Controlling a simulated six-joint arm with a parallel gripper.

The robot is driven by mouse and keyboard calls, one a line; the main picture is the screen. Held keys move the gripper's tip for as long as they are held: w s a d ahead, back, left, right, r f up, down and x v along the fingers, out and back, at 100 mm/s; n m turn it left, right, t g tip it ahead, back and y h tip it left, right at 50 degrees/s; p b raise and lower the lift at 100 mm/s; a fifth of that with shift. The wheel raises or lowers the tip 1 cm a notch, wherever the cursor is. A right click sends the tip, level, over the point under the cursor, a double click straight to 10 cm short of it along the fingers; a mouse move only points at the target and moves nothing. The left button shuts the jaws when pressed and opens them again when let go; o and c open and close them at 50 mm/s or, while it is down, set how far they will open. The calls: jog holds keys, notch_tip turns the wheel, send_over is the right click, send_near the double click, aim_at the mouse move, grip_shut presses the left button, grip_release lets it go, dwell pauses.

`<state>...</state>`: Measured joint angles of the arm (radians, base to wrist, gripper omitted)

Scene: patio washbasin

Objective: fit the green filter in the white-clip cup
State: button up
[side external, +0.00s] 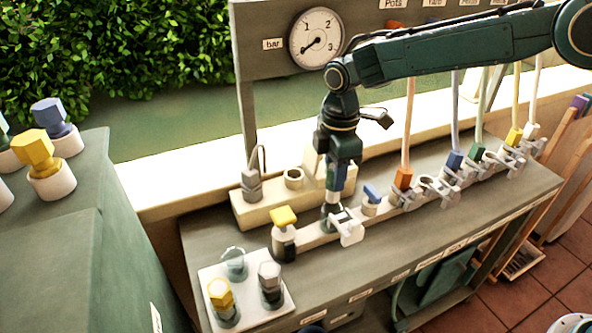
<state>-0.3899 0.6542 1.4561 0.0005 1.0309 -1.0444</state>
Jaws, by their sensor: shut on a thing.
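My gripper (335,206) points down over the front rail, near its middle, and is shut on the green filter (327,223). Only a small dark green part of the filter shows, low beside the fingers. A white clip piece (349,232) juts forward just right of it, and I take this as the white-clip cup. The cup's body is mostly hidden by the gripper and filter. The filter is at or just over the cup; I cannot tell whether it is seated.
A yellow-topped part (284,217) stands close left on the rail, and a blue-topped one (371,194) close right. Coloured hoses with clips line the rail farther right. A white tray (290,304) at front left holds yellow and grey hex-topped pieces and a clear cup (234,262).

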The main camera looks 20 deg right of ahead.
aim_at(333, 195)
jog(key=shift+f, duration=2.8)
jog(key=shift+f, duration=0.6)
jog(key=o, duration=0.7)
jog(key=shift+r, duration=0.15)
jog(key=shift+r, duration=5.4)
